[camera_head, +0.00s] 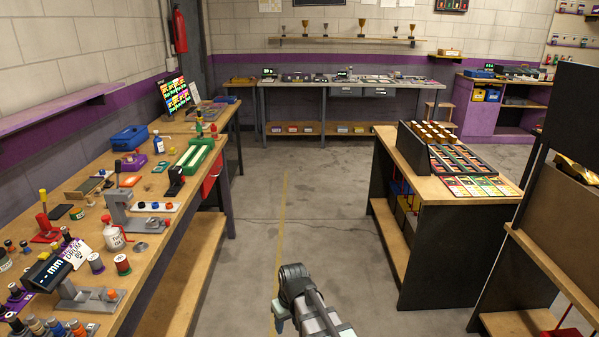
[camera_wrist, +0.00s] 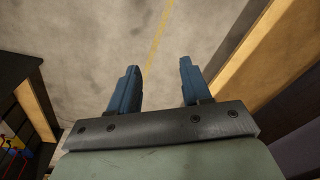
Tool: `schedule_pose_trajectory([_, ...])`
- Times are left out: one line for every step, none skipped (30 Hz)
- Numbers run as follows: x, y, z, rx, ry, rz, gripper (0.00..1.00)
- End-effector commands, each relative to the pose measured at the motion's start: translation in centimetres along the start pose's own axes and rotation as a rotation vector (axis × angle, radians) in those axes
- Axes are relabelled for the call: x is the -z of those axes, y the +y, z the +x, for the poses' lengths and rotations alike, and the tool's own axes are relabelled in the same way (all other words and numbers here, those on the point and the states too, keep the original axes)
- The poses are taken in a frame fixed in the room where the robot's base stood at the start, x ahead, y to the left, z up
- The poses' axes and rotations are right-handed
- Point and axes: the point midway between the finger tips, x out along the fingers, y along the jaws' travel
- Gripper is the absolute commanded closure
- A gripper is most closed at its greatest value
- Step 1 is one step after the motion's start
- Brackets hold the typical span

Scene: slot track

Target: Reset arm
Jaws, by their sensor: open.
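My gripper shows in the wrist view (camera_wrist: 158,85) with its two blue fingers apart and nothing between them. Bare grey floor with a yellow line lies beyond the fingertips. In the head view my arm is folded low at the bottom middle, over the floor of the aisle; the fingertips are hard to make out there. The gripper is clear of the benches and touches nothing that I can see.
A long wooden workbench (camera_head: 150,262) crowded with tools and spools runs along the left. A wooden-topped counter (camera_head: 400,152) with a dark display rack (camera_head: 462,165) stands on the right. A shelf unit (camera_head: 550,215) is at the far right. The aisle floor (camera_head: 315,190) between is clear.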

Motion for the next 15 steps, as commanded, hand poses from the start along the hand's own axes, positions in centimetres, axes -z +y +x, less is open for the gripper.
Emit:
schedule_pose_trajectory([-1.5, 1.9, 0.8, -0.008, -0.007, 0.050, 0.52])
schedule_pose_trajectory([-2.2, 2.9, 1.1, -0.013, -0.010, 0.078, 0.52])
schedule_pose_trajectory([-3.2, 4.2, 1.7, -0.019, -0.014, 0.115, 0.52])
schedule_pose_trajectory([-3.9, 5.2, 2.1, -0.024, -0.016, 0.144, 0.52])
schedule_pose_trajectory([-4.7, 6.1, 2.4, -0.028, -0.018, 0.171, 0.52])
schedule_pose_trajectory([-5.7, 7.3, 2.9, -0.034, -0.022, 0.209, 0.52])
schedule_pose_trajectory([-6.5, 8.1, 3.3, -0.038, -0.026, 0.235, 0.52])
schedule_pose_trajectory([-7.2, 9.0, 3.6, -0.042, -0.028, 0.261, 0.52])
schedule_pose_trajectory([-8.1, 9.9, 4.0, -0.048, -0.030, 0.292, 0.52])
schedule_pose_trajectory([-8.8, 10.6, 4.3, -0.051, -0.033, 0.314, 0.52])
schedule_pose_trajectory([-9.4, 11.1, 4.5, -0.055, -0.035, 0.334, 0.52])
schedule_pose_trajectory([-10.2, 11.8, 4.8, -0.058, -0.037, 0.360, 0.52])
schedule_pose_trajectory([-10.8, 12.3, 5.1, -0.061, -0.039, 0.379, 0.52])
schedule_pose_trajectory([-11.3, 12.8, 5.3, -0.064, -0.041, 0.396, 0.52])
schedule_pose_trajectory([-12.0, 13.4, 5.5, -0.067, -0.043, 0.417, 0.52])
